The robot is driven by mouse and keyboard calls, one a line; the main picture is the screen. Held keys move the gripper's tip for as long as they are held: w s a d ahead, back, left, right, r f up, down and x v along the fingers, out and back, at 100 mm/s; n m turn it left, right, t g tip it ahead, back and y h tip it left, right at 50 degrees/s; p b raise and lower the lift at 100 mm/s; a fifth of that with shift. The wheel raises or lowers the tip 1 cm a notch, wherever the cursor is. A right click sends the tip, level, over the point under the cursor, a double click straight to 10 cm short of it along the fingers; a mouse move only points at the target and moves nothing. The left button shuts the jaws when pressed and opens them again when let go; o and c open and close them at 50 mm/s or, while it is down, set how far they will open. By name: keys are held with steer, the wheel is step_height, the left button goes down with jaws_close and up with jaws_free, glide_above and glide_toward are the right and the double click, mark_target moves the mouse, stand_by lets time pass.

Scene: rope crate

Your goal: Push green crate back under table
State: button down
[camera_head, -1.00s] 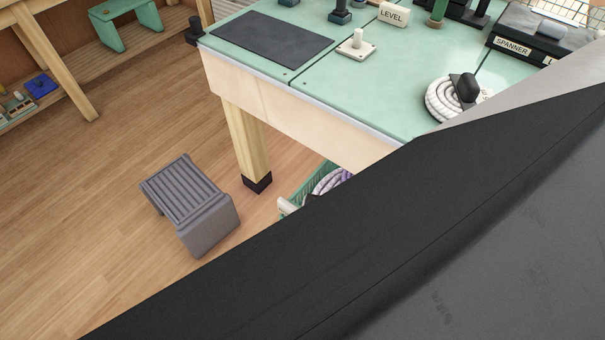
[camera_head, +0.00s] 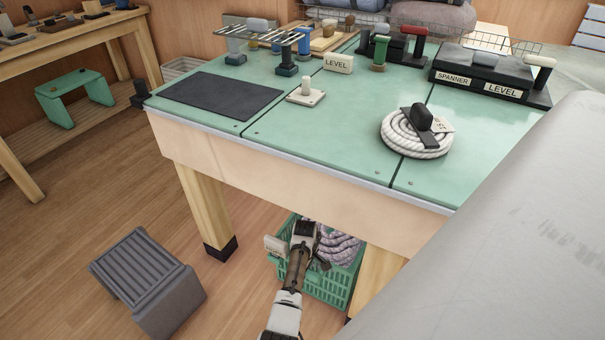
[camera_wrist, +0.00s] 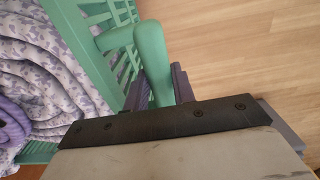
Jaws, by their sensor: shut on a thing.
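The green crate (camera_head: 335,286) stands on the floor below the front edge of the green-topped table (camera_head: 300,140), between its front legs. Part of the crate is hidden by the table edge and my arm. Folded patterned cloth or rope (camera_head: 340,250) lies inside; the wrist view shows the crate's slatted wall (camera_wrist: 92,62) with patterned fabric (camera_wrist: 40,70) beside it. In the wrist view my gripper's fingers (camera_wrist: 160,88) are shut around the crate's rounded green handle (camera_wrist: 152,52).
A grey step stool (camera_head: 148,280) stands on the floor left of the crate. A wooden table leg (camera_head: 205,205) is left of the crate and another (camera_head: 376,275) is right. A coiled white rope (camera_head: 416,140) lies on the tabletop. Floor between stool and crate is clear.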

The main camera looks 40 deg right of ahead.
steer(key=shift+d, duration=0.1)
steer(key=c, duration=1.2)
jaws_free()
steer(key=shift+o, duration=0.2)
